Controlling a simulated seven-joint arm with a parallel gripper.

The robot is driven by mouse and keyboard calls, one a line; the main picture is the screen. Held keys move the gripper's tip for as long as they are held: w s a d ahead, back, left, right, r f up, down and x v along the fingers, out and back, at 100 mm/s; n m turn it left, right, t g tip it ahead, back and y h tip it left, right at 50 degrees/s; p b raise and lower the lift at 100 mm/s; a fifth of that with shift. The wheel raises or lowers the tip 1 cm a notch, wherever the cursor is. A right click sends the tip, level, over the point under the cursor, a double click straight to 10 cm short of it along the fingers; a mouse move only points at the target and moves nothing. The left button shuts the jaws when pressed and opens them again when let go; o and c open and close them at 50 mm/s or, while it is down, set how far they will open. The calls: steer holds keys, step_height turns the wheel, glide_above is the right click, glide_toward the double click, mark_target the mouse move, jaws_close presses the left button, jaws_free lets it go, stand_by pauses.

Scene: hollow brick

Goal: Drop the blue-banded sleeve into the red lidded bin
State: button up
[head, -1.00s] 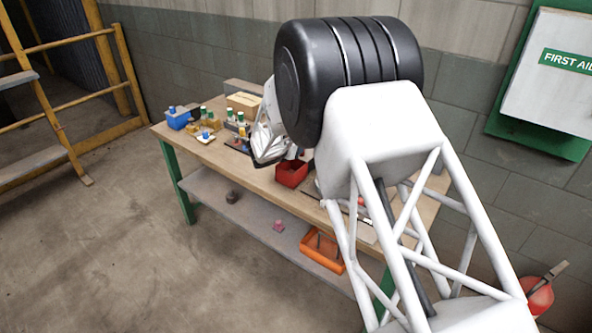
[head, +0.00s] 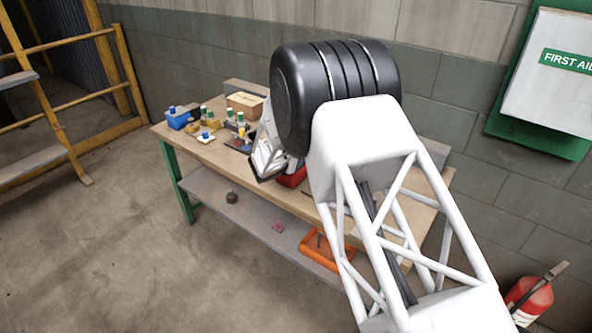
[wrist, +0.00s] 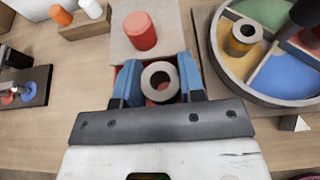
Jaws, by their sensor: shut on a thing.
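My gripper (wrist: 158,66) has blue fingers shut on a grey sleeve (wrist: 148,76), seen end-on as a ring with a round hole. Its band is not clearly visible between the fingers. Red surfaces of the red bin (wrist: 117,77) show beside and between the fingers, below the sleeve. A pale plate with a red knob (wrist: 140,31), perhaps the bin's lid, lies just beyond the fingers. In the head view the red bin (head: 292,179) is mostly hidden behind my arm, and my gripper (head: 264,167) is partly seen at its left; the sleeve is hidden there.
A round divided tray (wrist: 205,50) stands close on the right, with a yellow-banded sleeve (wrist: 242,38) in it. A dark board with small parts (wrist: 22,88) lies left. A wooden block with pegs (wrist: 85,22) stands at upper left. The bench holds a blue box (head: 178,119).

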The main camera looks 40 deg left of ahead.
stand_by(0.3)
steer(key=o, duration=1.1)
steer(key=shift+f, duration=0.1)
steer(key=shift+c, duration=0.2)
steer(key=shift+s, duration=0.1)
steer(key=v, duration=0.7)
steer(key=shift+s, duration=0.3)
steer(key=shift+r, duration=0.25)
